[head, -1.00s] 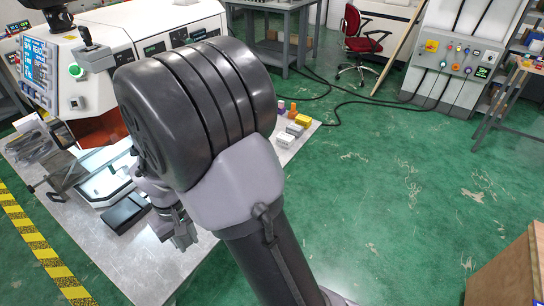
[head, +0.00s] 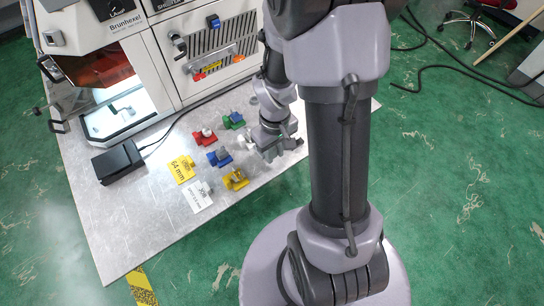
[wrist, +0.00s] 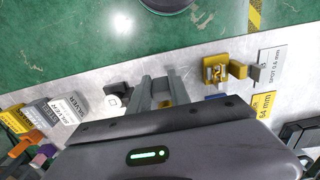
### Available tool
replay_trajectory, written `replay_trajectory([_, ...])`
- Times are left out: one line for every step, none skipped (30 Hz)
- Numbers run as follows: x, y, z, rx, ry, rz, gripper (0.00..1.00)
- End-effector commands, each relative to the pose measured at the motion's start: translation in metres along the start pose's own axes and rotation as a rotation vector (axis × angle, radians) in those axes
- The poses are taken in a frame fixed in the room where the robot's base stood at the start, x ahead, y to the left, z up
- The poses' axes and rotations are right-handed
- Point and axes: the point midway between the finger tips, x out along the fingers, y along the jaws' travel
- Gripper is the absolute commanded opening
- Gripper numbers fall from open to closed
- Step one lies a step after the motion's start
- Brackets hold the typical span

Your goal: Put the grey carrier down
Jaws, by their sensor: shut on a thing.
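My gripper (head: 276,149) points down over the right part of the metal table (head: 130,230), close to the table top. In the wrist view its two grey fingers (wrist: 163,90) are shut on the grey carrier (wrist: 161,84), which is mostly hidden between them. I cannot tell whether the carrier touches the table. To the gripper's left in the head view are a red carrier (head: 204,137), a green carrier (head: 233,120), a blue carrier (head: 219,157) and a yellow carrier (head: 236,181). The yellow one also shows right of the fingers in the wrist view (wrist: 216,69).
A yellow 64 mm card (head: 182,169) and a white card (head: 198,196) lie left of the carriers. A black box (head: 118,162) with a cable stands farther left. A machine (head: 205,45) lines the back.

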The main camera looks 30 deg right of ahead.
Motion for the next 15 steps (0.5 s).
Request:
replay_trajectory([0.015,0.0,0.0,0.0,-0.002,-0.001,0.0])
replay_trajectory([0.019,0.0,0.0,-0.001,-0.001,-0.001,0.0])
replay_trajectory([0.024,0.0,0.0,0.0,-0.002,-0.001,0.0])
replay_trajectory([0.028,0.0,0.0,-0.001,-0.001,-0.001,0.0])
replay_trajectory([0.032,0.0,0.0,-0.001,-0.001,0.0,0.0])
replay_trajectory([0.039,0.0,0.0,0.0,-0.001,0.0,0.0])
replay_trajectory([0.045,-0.001,0.0,0.0,-0.002,-0.001,0.0])
replay_trajectory([0.051,0.0,0.0,0.0,-0.001,0.0,0.0])
replay_trajectory([0.059,-0.001,0.0,0.0,-0.002,-0.001,0.0])
replay_trajectory([0.062,-0.001,0.0,0.0,-0.001,-0.001,0.0])
replay_trajectory([0.063,0.0,-0.001,0.0,0.0,0.0,0.0])
replay_trajectory([0.061,0.0,-0.001,0.0,0.001,0.0,0.0])
replay_trajectory([0.06,0.0,-0.001,0.0,0.001,0.001,0.0])
replay_trajectory([0.059,0.0,-0.001,0.0,0.001,0.001,0.0])
replay_trajectory([0.059,0.0,-0.001,0.0,0.001,0.001,0.0])
